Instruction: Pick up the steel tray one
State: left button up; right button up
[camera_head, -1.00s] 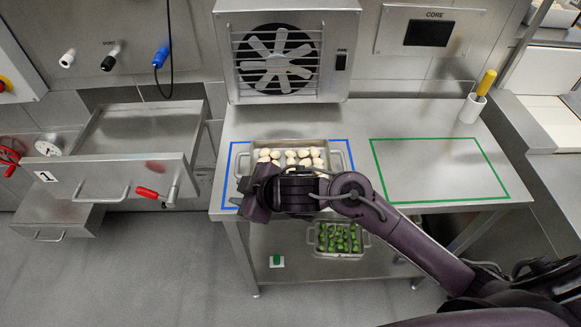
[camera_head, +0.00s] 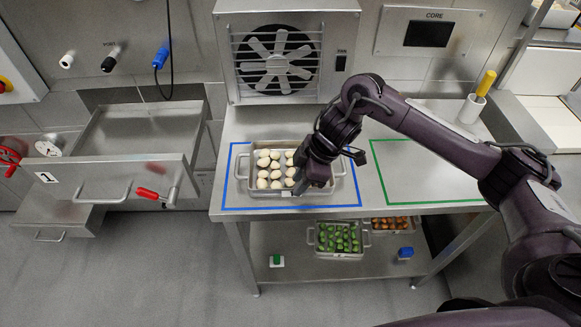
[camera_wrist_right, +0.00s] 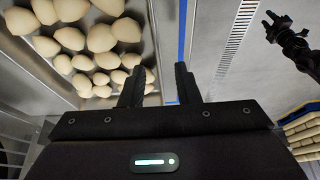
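A shallow steel tray (camera_head: 262,194) of pale filled pasta (camera_head: 275,163) stands level inside the blue outline on the steel table; no number shows on it. My right gripper (camera_head: 314,188) points down at the tray's right end and covers part of it. In the right wrist view its two fingers (camera_wrist_right: 160,80) are apart, with the pasta to the left and the blue line (camera_wrist_right: 181,40) between and beyond them. I see nothing held between them. A dark jointed part (camera_wrist_right: 288,38) at the upper right there may be my left gripper; its fingers are unclear.
The green-outlined area (camera_head: 420,165) is empty. A fan unit (camera_head: 277,60) stands behind the tray. Trays of green (camera_head: 338,238) and orange-brown pieces (camera_head: 390,225) sit on the lower shelf. An open drawer (camera_head: 120,172) marked 1 is left. A holder (camera_head: 470,108) stands at back right.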

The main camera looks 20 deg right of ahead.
jog(key=shift+p+x, duration=0.3)
jog(key=shift+x, duration=1.6)
jog(key=shift+w, duration=0.1)
grip_shut()
jog(key=shift+r, duration=0.1)
